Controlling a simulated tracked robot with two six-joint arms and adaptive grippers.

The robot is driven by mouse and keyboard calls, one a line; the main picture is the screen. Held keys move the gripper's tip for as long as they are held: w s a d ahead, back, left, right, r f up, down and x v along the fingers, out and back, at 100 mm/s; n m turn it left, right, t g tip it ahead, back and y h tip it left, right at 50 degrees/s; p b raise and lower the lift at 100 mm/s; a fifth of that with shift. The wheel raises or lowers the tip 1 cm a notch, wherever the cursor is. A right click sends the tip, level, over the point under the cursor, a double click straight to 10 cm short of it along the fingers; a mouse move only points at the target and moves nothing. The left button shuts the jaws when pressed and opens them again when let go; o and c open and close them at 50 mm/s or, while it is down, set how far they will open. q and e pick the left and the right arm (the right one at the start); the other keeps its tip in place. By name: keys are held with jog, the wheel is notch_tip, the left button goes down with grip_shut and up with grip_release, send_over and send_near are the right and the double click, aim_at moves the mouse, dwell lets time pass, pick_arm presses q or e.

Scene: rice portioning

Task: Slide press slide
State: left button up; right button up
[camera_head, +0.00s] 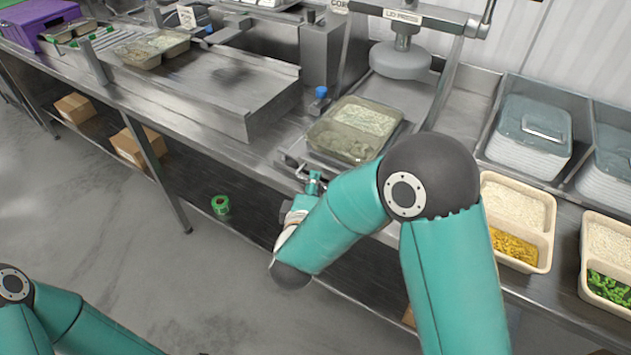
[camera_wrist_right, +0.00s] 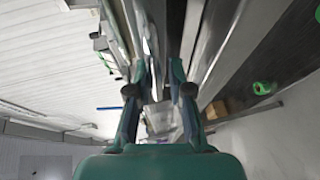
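A lidded food tray (camera_head: 355,130) with a clear cover sits on the metal slide plate (camera_head: 292,157) at the front of the lid press. The round grey press head (camera_head: 400,62) is raised behind and above the tray. My right gripper (camera_head: 314,183) is at the slide's front edge, beside its small handle, and partly hidden by my own arm. In the right wrist view its two fingers (camera_wrist_right: 160,82) stand apart, with a pale grey blurred shape between them; contact with the handle cannot be told. My left arm shows at bottom left; its gripper is out of frame.
Two open trays of rice with yellow and green food (camera_head: 514,246) (camera_head: 607,285) stand at right. Bins of stacked lids (camera_head: 530,130) are behind them. A conveyor (camera_head: 225,85) carries filled trays at left. Cardboard boxes (camera_head: 138,146) sit on the lower shelf.

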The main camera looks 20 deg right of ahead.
jog(key=shift+o, duration=1.3)
jog(key=shift+s+a+f, duration=0.1)
jog(key=shift+o, duration=0.3)
jog(key=v, duration=1.2)
